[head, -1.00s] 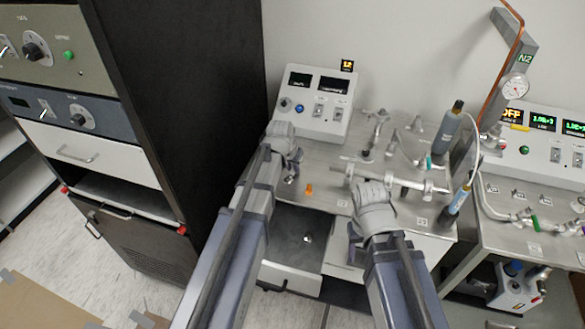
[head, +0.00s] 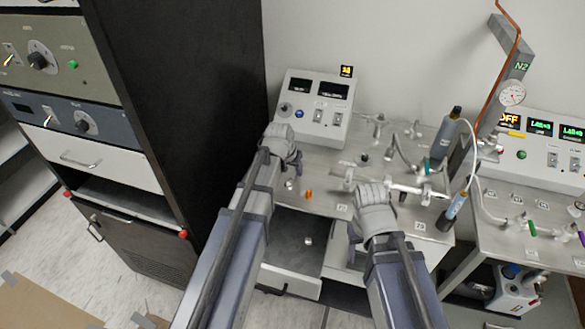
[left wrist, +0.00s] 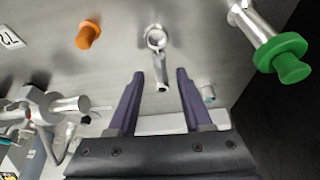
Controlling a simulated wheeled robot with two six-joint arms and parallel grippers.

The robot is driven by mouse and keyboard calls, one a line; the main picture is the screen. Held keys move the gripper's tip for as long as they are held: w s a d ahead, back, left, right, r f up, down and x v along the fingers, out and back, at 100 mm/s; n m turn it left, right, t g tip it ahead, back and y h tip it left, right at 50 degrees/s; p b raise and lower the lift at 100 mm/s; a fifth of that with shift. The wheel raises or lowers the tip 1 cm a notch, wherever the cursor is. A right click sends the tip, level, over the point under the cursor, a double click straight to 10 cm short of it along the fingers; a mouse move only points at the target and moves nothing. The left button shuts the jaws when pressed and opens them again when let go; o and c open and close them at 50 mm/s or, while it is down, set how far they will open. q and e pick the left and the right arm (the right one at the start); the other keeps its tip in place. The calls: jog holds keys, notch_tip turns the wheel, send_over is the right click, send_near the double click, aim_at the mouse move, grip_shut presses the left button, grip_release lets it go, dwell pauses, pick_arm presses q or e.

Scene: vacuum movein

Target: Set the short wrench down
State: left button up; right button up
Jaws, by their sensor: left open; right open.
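The short wrench (left wrist: 157,55), silver with a ring-shaped head, shows in the left wrist view against the grey bench top, its narrow end pointing toward the gap between my fingers. My left gripper (left wrist: 158,75) is open, a dark finger on each side of that end with clear gaps. In the head view my left gripper (head: 291,168) is low over the left part of the bench, and its own wrist partly covers the spot. My right gripper (head: 352,190) is over the bench front, its fingers mostly hidden by its wrist.
An orange part (head: 308,194) stands near the left gripper. A green-capped fitting (left wrist: 280,58) is close on the right in the wrist view. Metal tubing (head: 405,188) lies beyond the right gripper. An open drawer (head: 290,283) sits below the bench, beside a tall black cabinet (head: 205,110).

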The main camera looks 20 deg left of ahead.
pick_arm(q)
jog(key=p+v, duration=0.8)
jog(key=v, duration=0.2)
jog(key=s+d+m+g+y, duration=0.1)
jog(key=s+d+g, duration=0.1)
jog(key=s+d, duration=0.5)
jog(key=s+d+f+m+g, duration=0.1)
jog(key=s+d, duration=0.5)
jog(key=s, duration=0.6)
jog(key=shift+s+d+f+m+g+y, duration=0.3)
jog(key=shift+s+d+g+y, duration=0.1)
jog(key=shift+g, duration=0.5)
